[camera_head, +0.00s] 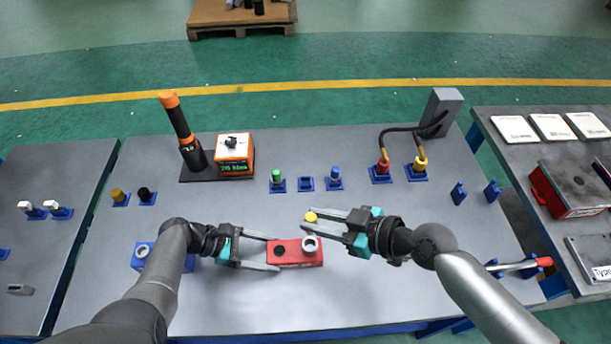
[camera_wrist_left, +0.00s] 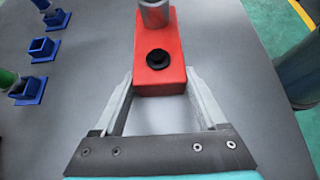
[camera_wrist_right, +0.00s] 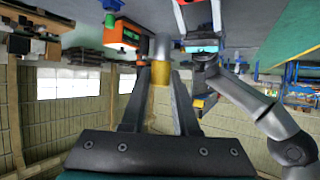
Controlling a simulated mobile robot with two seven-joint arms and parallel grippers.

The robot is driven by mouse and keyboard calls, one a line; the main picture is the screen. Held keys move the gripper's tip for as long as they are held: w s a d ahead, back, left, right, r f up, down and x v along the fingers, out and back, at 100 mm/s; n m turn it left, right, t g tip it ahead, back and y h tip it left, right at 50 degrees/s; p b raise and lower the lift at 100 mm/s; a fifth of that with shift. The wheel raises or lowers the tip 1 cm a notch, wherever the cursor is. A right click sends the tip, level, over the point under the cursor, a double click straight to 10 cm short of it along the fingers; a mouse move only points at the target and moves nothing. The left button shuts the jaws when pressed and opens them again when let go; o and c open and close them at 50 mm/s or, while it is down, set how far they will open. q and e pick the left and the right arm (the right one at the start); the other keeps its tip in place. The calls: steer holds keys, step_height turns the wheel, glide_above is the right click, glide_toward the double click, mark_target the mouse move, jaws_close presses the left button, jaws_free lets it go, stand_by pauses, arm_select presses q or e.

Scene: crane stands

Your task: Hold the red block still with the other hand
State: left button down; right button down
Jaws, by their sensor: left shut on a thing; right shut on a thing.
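The red block (camera_head: 284,254) lies on the grey table with a dark round knob and a grey ring-topped cylinder (camera_head: 310,245) on it. My left gripper (camera_head: 277,252) is shut on its left end. The left wrist view shows the fingers either side of the block (camera_wrist_left: 172,78). My right gripper (camera_head: 309,222) is shut on a yellow-topped cylinder (camera_head: 311,216), held behind the block's right end. In the right wrist view the yellow part (camera_wrist_right: 161,74) sits between the fingers, with a grey section adjoining it.
Green-topped (camera_head: 277,179) and blue-topped (camera_head: 334,177) pieces stand in blue holders behind. An orange box (camera_head: 236,153) and black-orange tool (camera_head: 181,130) stand at back left. A grey post with cables (camera_head: 441,112) is at back right.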

glide_above(316, 247)
steer(key=shift+f, duration=2.35)
steer(key=shift+f, duration=2.05)
steer(key=c, duration=0.6)
jaws_free()
steer(key=shift+d, duration=0.1)
steer(key=shift+v, duration=2.35)
steer(key=v, duration=1.2)
steer(key=shift+w+d, duration=0.1)
